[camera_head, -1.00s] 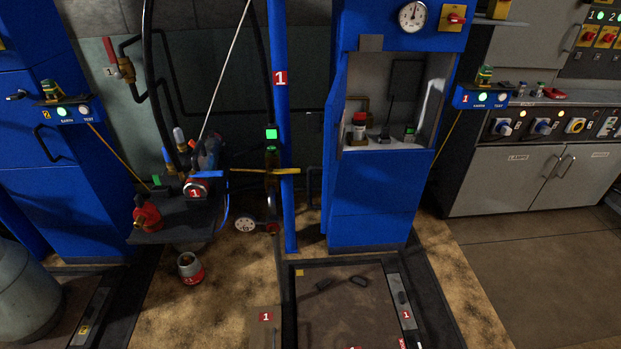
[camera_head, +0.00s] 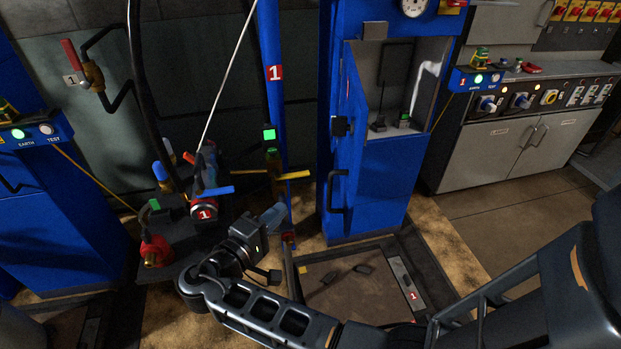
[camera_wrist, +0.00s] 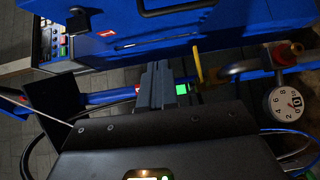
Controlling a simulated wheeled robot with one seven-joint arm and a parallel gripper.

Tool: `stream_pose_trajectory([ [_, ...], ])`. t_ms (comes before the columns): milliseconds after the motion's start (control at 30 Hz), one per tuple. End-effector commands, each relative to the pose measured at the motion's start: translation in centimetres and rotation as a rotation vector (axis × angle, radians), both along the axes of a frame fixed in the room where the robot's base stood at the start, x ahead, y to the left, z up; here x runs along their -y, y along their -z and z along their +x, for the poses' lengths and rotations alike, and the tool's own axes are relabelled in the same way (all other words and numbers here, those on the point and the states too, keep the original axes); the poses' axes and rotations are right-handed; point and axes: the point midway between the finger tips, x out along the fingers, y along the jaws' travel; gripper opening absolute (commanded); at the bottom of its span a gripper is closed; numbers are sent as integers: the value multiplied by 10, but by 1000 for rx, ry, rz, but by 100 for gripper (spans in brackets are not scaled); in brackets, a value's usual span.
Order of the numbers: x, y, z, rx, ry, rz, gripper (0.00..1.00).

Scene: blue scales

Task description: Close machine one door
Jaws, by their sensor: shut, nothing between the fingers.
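Machine one is the blue cabinet (camera_head: 378,190) with an open recess in its upper part. Its blue door (camera_head: 356,125) stands partly open at the left of the recess and hides the left part of the inside. My gripper (camera_head: 275,216) is left of the cabinet and below the handle, apart from the door. Its fingers (camera_wrist: 154,85) are together and empty in the wrist view. A blue panel with a black handle (camera_wrist: 178,10) shows at the top there.
A blue post (camera_head: 272,80) with a green light stands left of the cabinet. A valve (camera_head: 204,210) marked 1 and hoses are close left of my gripper. A gauge (camera_wrist: 285,104) and yellow lever (camera_wrist: 198,63) lie near the fingers.

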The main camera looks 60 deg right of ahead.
Motion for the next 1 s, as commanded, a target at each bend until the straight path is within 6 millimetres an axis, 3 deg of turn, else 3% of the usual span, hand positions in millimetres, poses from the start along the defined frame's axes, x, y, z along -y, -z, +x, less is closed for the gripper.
stream_pose_trajectory([
  [267,12,-12,2,8,37,-33,0],
  [767,104,-12,-10,7,37,-31,0],
  [1000,120,-12,-34,7,34,-31,0],
])
